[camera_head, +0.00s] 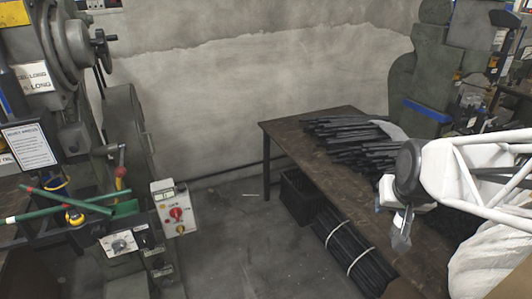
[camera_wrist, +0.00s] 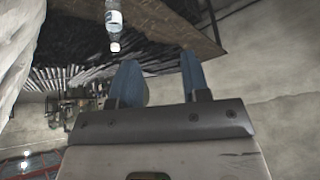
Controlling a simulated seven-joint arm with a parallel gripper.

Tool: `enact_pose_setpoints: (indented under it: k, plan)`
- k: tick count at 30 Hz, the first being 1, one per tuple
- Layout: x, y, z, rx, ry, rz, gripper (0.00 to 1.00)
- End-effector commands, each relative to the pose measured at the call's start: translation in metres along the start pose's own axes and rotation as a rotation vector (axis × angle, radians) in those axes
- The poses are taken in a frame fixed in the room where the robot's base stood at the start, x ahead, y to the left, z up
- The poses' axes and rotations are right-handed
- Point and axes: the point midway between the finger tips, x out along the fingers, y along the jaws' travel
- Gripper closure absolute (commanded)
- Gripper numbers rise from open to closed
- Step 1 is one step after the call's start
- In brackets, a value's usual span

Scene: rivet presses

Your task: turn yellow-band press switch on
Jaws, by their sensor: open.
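A second box with a dial (camera_head: 120,244) sits lower left. I cannot read either switch's position. My gripper (camera_head: 401,238) is over the table at the right, far from both boxes. In the wrist view its two blue fingers (camera_wrist: 160,72) are apart with nothing between them.
A brown table (camera_head: 285,130) carries many dark rods (camera_head: 345,140). Another press (camera_head: 440,75) with a blue band (camera_head: 427,110) stands back right. Green and red bars (camera_head: 65,200) jut out at the left press. The floor (camera_head: 250,235) between press and table is clear.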

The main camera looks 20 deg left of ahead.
Motion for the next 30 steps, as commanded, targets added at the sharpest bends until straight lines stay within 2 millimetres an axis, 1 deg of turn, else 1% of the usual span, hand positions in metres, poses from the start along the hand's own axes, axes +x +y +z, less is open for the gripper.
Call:
enact_pose_setpoints:
  k: [1, 6, 11, 15, 17, 22, 30]
  plan:
    - [0.011, -0.009, -0.01, -0.013, 0.014, -0.01, 0.57]
    - [0.043, -0.041, -0.043, -0.052, 0.085, -0.042, 0.57]
    - [0.074, -0.073, -0.071, -0.085, 0.15, -0.073, 0.57]
    - [0.102, -0.105, -0.091, -0.112, 0.206, -0.1, 0.57]
    - [0.114, -0.119, -0.099, -0.123, 0.23, -0.112, 0.57]
    - [0.148, -0.161, -0.117, -0.152, 0.3, -0.146, 0.57]
    - [0.2, -0.234, -0.135, -0.196, 0.409, -0.201, 0.57]
